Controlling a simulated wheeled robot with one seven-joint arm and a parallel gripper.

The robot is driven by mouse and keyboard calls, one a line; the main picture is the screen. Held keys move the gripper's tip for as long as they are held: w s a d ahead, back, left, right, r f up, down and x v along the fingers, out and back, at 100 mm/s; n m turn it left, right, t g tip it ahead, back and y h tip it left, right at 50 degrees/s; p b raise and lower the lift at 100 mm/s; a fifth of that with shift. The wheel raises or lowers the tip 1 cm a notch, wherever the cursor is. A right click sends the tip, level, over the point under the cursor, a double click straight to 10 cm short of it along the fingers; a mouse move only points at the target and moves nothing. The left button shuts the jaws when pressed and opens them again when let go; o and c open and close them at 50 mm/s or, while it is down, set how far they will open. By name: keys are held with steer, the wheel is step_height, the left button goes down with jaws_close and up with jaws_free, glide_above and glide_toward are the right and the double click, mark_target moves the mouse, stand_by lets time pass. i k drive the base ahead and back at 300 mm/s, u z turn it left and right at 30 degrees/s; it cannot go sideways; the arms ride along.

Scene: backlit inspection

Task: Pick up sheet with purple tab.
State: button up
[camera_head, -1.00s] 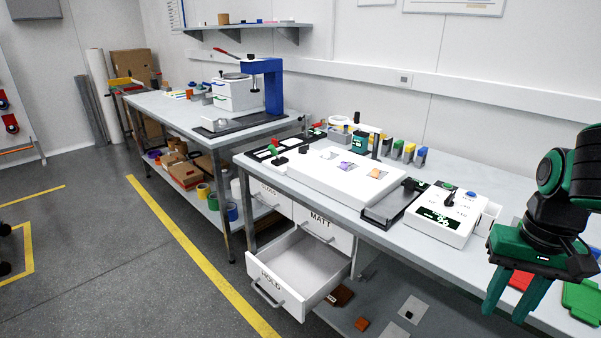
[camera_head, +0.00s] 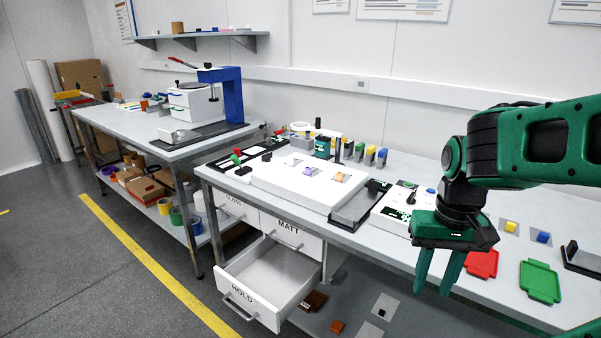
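The sheet with the purple tab (camera_head: 308,172) lies on top of the white light box (camera_head: 290,187) on the near bench. A sheet with an orange tab (camera_head: 338,178) lies to its right on the same box. My gripper (camera_head: 439,287) points down at the right, in front of the bench's front edge and well to the right of the purple tab. Its two green fingers are apart with nothing between them.
A drawer marked HOLD (camera_head: 269,281) stands open below the bench. A control box (camera_head: 393,206), a red tray (camera_head: 482,264) and a green tray (camera_head: 540,281) are on the bench's right part. Several coloured blocks stand behind the light box.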

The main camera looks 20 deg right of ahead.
mark_target(312, 172)
steer(key=i, duration=0.9)
steer(key=z, duration=0.1)
